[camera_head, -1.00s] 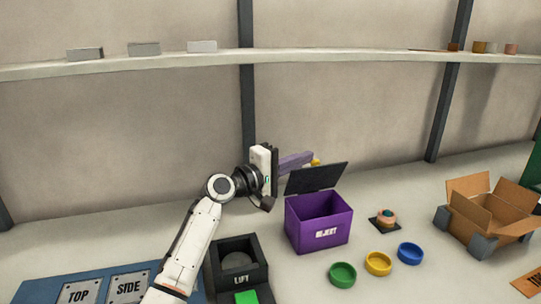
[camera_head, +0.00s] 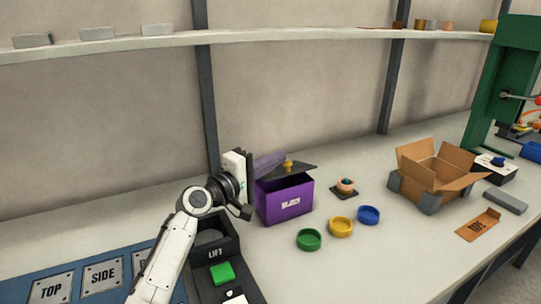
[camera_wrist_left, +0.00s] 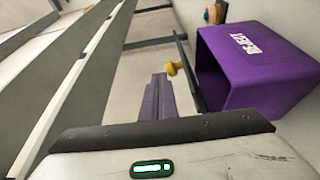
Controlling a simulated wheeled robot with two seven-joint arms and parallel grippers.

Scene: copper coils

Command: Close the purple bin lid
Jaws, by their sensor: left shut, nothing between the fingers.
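The purple bin (camera_head: 285,204), marked REJECT, stands on the worktop in the head view. Its dark hinged lid (camera_head: 303,170) is partly lowered and tilted over the opening, not flat on the rim. My left gripper (camera_head: 288,165) is shut and empty. Its purple fingers with yellow tips reach over the back of the bin, with the tips at the lid's upper side; exact contact is hard to tell. In the left wrist view, the shut fingertips (camera_wrist_left: 174,68) are beside the lid (camera_wrist_left: 188,72), seen nearly edge-on, and the bin (camera_wrist_left: 255,65) lies beyond. My right gripper is not in view.
Green (camera_head: 309,239), yellow (camera_head: 341,227) and blue (camera_head: 368,215) round dishes lie in front and right of the bin. The black LIFT fixture (camera_head: 225,250) stands to the left. An open cardboard box (camera_head: 435,178) is farther right. A shelf (camera_head: 120,46) runs along the wall.

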